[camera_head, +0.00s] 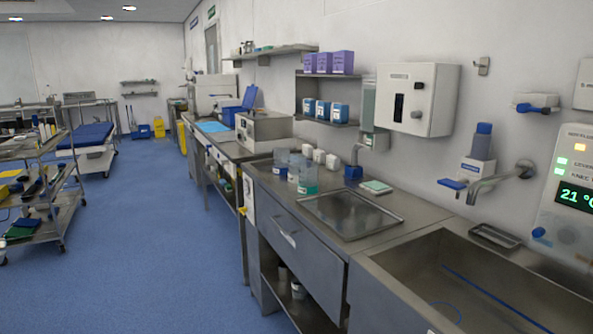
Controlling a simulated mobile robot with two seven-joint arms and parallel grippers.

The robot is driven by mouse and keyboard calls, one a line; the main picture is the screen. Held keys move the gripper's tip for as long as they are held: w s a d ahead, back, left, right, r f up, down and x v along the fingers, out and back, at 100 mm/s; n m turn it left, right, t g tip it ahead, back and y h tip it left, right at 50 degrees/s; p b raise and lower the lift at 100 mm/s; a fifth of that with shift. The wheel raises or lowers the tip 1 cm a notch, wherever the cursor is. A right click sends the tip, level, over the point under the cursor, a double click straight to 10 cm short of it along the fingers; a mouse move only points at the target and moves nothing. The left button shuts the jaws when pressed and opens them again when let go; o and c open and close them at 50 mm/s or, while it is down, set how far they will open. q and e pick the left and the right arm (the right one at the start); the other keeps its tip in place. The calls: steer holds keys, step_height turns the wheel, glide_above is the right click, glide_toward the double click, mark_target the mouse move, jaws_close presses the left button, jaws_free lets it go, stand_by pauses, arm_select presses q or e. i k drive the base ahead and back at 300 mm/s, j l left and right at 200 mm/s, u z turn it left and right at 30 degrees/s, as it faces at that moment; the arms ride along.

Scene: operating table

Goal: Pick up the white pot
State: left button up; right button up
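No thing in view is plainly marked out as the white pot. A small white or light grey pot-like container (298,290) stands on the lower shelf under the steel counter, partly in shadow. A second pale, narrower container (283,272) is just behind it. Small white containers (319,156) also stand on the counter behind clear beakers (307,176). All of these are too small to tell in detail. Neither of my grippers is in view.
The steel counter (375,229) runs along the right wall, with a sink (450,285) at the near right. A drawer front (300,245) is above the open lower shelf. Blue floor (150,250) is clear to the left, up to a metal cart (50,200).

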mark_target(297, 168)
steer(key=i+j+z, duration=0.1)
steer(key=z, duration=0.75)
steer(key=i+j+z, duration=0.15)
steer(key=j+z, duration=0.45)
steer(key=i+j+z, duration=0.15)
steer(key=j, duration=0.25)
steer(key=j+z, duration=0.15)
steer(key=j, duration=0.25)
steer(key=j+z, duration=0.15)
steer(key=j, duration=1.4)
steer(key=i, duration=0.05)
